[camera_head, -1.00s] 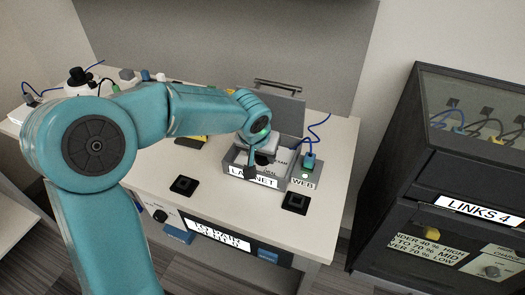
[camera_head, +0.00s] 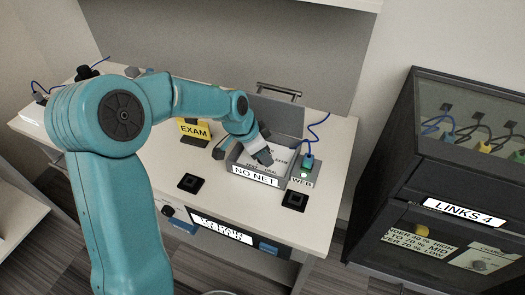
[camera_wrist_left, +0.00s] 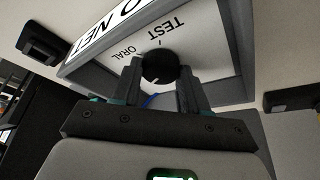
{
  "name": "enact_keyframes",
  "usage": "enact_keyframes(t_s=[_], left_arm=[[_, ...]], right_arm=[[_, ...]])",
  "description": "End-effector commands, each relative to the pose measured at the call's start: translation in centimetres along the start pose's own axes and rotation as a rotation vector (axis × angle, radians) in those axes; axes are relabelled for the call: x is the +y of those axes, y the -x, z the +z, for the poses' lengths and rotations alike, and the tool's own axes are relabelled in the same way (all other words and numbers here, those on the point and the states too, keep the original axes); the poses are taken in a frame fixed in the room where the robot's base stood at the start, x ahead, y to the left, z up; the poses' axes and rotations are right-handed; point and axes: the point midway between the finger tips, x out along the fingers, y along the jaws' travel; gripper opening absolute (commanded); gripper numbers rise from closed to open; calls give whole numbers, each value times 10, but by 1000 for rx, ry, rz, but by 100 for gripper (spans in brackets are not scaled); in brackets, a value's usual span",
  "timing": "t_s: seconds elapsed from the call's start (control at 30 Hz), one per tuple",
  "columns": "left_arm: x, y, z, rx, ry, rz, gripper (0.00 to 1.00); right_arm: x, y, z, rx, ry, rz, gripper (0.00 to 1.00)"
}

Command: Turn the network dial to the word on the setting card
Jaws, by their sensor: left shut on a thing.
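The network dial (camera_wrist_left: 160,68) is a round black knob on a white panel, seen in the left wrist view. The words TEST (camera_wrist_left: 166,28) and ORAL (camera_wrist_left: 124,51) are printed around it. My left gripper (camera_wrist_left: 160,88) is shut on the dial, one finger at each side. In the head view the left gripper (camera_head: 263,156) reaches down into the grey box (camera_head: 232,160), hiding the dial. The box's front sign (camera_head: 256,174) reads NO NET. A yellow card (camera_head: 196,130) reading EXAM stands on the desk, left of the box. I cannot tell which word the dial points at.
Two black square pads (camera_head: 190,182) (camera_head: 295,200) lie on the desk front. A dark cabinet (camera_head: 440,160) stands at the right. The desk's front middle is clear.

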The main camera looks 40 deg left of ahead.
Motion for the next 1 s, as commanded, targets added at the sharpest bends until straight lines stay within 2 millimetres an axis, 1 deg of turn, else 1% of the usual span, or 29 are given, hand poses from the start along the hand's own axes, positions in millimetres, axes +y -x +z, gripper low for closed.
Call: enact_keyframes(t_s=[0.27, 0.7, 0.73, 0.77, 0.8, 1.0], left_arm=[[-1, 0, 0, 0, -61, 23, 13], [0, 0, 0, -1, -68, 26, 13], [0, 0, 0, -1, -68, 26, 53], [0, 0, 0, -1, -68, 26, 63], [0, 0, 0, -1, -68, 26, 68], [0, 0, 0, -1, -67, 27, 68]], right_arm=[[0, -1, 0, 0, 0, 0, 0], [0, -1, 0, 0, 0, 0, 0], [0, -1, 0, 0, 0, 0, 0], [0, -1, 0, 0, 0, 0, 0], [0, -1, 0, 0, 0, 0, 0], [0, -1, 0, 0, 0, 0, 0]])
